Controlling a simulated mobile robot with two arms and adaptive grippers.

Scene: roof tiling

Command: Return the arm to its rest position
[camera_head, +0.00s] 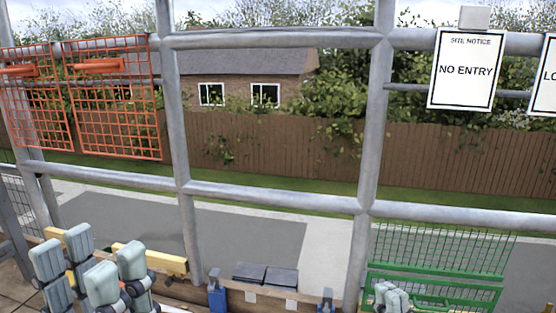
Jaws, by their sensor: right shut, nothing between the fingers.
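My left gripper (90,270) is at the lower left. Its pale grey-blue finger pads stand upright in two groups with a gap between them, and nothing is seen held there. My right gripper (392,298) is at the bottom edge, right of centre, in front of the green mesh panel. Its pale pads are close together, shut and empty; its lower part is cut off by the picture edge. Both grippers are apart from the dark slates (265,275) at the bottom centre.
Grey scaffold tubes (270,196) cross in front. A wooden board (245,296) runs along the bottom with blue brackets (217,297). A yellow bar (150,260) lies behind my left gripper. A green mesh panel (440,250) is at right, orange mesh (115,100) at upper left.

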